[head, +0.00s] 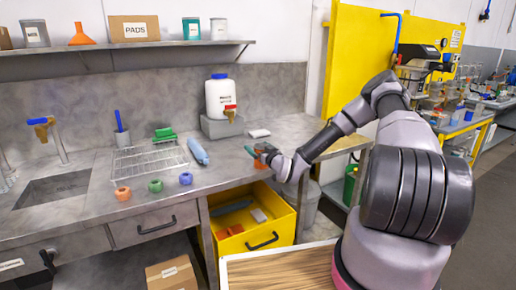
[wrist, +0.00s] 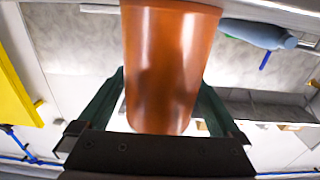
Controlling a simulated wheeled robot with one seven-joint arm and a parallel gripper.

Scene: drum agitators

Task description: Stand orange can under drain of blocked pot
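The orange can (wrist: 172,60) fills the middle of the wrist view, between the two green fingers of my gripper (wrist: 160,100). The fingers lie against its sides, one on each side. In the head view my gripper (head: 257,153) is over the front edge of the grey counter, above the open yellow drawer, and only a small orange part of the can shows there. Several pots or vessels (head: 432,88) stand on the yellow-framed bench at the far right. They are small and partly hidden by my arm. I cannot tell which is blocked, nor make out a drain.
The yellow drawer (head: 288,222) stands open below the counter (head: 85,205). A white jug (head: 220,100), a wire rack (head: 140,163), a blue bottle (head: 198,152) and coloured rings are on the counter. A wood-topped surface (head: 280,272) is in front. Free floor (head: 485,215) shows at right.

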